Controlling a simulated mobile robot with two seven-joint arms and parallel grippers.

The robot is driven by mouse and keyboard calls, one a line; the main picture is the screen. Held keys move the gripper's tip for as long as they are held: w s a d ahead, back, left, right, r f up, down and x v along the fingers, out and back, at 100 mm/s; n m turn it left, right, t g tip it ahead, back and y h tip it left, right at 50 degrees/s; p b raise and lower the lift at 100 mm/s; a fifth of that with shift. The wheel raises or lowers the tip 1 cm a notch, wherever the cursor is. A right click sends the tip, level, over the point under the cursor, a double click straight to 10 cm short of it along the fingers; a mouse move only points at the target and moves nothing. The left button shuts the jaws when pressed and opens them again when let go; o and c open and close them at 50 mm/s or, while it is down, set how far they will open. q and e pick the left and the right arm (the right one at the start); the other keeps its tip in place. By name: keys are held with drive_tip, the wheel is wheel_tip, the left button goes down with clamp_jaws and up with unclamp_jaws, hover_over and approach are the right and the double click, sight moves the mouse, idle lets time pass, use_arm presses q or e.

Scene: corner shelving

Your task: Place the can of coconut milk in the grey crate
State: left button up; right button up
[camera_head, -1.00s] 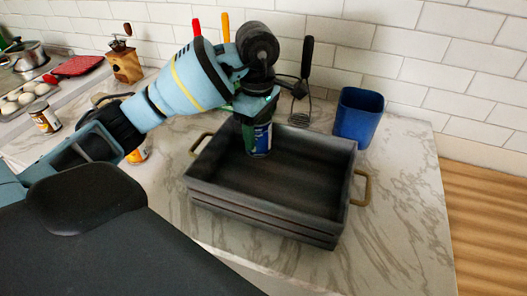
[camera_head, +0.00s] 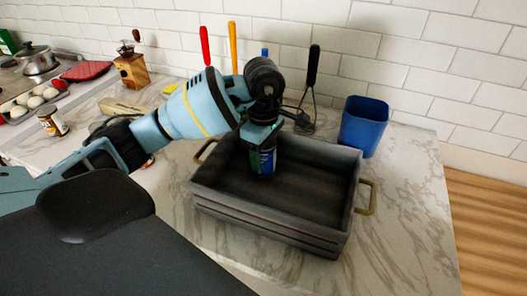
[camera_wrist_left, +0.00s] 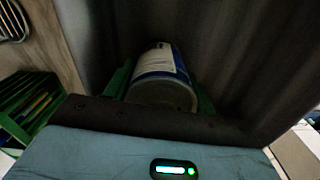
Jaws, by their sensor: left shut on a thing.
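The grey crate (camera_head: 285,225) stands on the marble counter, with a brass handle at each end. My right gripper is out of view.
A blue cup (camera_head: 364,124) stands behind the crate at right. Utensils, including a black-handled masher (camera_head: 312,85), stand along the back wall. Another can (camera_head: 52,121), eggs, a pot (camera_head: 37,60) and a wooden grinder (camera_head: 131,68) are at left. The crate's right half is empty.

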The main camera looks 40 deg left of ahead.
use_arm(q)
drive_tip(key=o, duration=0.8)
drive_tip(key=shift+f, duration=0.15)
drive_tip(key=shift+o, duration=0.7)
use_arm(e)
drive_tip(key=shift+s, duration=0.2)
use_arm(q)
wheel_tip(320, 180, up, 11)
drive_tip(key=shift+r+p, duration=0.1)
drive_tip(key=shift+p, duration=0.5)
drive_tip(key=shift+r, duration=0.6)
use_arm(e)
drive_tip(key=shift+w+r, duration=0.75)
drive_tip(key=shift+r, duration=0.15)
